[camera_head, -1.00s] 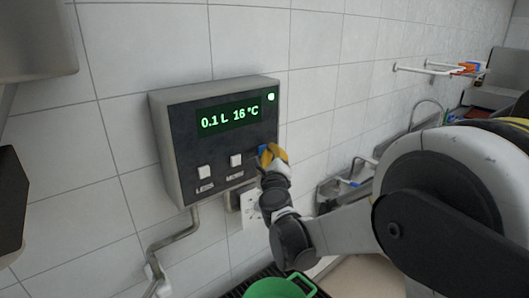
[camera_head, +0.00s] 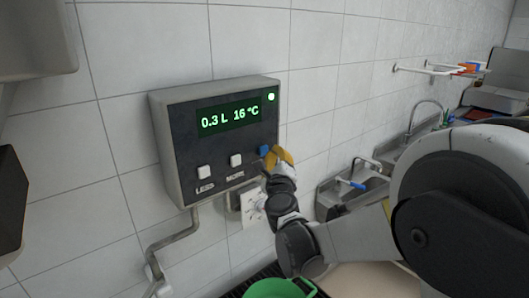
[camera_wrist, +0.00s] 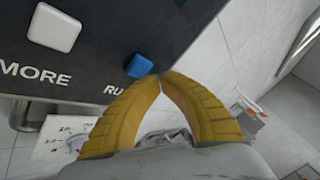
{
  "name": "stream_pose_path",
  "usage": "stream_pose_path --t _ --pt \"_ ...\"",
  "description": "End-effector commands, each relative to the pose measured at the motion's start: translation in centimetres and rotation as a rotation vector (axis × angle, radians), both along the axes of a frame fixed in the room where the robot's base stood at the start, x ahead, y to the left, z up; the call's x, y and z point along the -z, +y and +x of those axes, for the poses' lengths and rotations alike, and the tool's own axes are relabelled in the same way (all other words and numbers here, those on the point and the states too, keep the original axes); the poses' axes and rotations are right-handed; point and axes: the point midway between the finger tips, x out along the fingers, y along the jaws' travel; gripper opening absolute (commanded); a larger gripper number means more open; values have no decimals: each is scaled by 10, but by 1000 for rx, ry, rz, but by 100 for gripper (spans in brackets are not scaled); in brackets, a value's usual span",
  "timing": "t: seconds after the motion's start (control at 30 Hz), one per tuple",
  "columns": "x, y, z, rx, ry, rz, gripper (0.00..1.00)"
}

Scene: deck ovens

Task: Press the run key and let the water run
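The water control box (camera_head: 225,140) is on the tiled wall. Its green display (camera_head: 228,117) reads 0.3 L and 16 °C, and a small green lamp (camera_head: 271,97) is lit at its top right. The blue run key (camera_head: 264,150) is at the lower right of the panel; it also shows in the wrist view (camera_wrist: 139,66), where its label is partly hidden by a finger. My gripper (camera_wrist: 160,77) has its yellow fingertips together with nothing between them. The tips are close beside the blue key; I cannot tell whether they touch it.
White LESS (camera_head: 204,173) and MORE (camera_head: 236,160) keys sit left of the run key. A pipe (camera_head: 175,240) runs below the box. A green bucket (camera_head: 278,289) stands below. A sink with a tap (camera_head: 425,108) is at right.

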Motion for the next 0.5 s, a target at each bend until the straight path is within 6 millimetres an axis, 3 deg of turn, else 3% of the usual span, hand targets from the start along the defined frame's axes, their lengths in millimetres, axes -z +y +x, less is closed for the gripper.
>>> stream_pose_path --t 0.5 --pt "0 -28 -37 1 0 0 0"
